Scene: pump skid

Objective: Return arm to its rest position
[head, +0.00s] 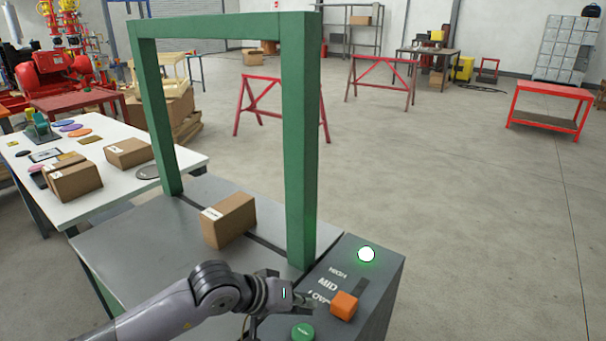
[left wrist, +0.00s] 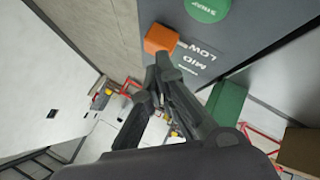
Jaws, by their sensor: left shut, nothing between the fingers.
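My left gripper (head: 312,300) reaches in from the left over the dark control panel (head: 376,285). Its fingers are shut and empty, with the tips close to the orange block-shaped knob (head: 344,305). In the left wrist view the shut fingertips (left wrist: 162,66) lie just below the orange knob (left wrist: 160,38); I cannot tell whether they touch it. The knob stands beside the LOW label, at the near end of a slot, with MID and HIGH farther up. My right gripper is in neither view.
A green frame (head: 302,140) rises over the grey machine table, where a cardboard box (head: 229,220) sits. A green button (head: 302,332) and a lit white lamp (head: 366,254) are on the panel. A white table (head: 110,190) with boxes stands left.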

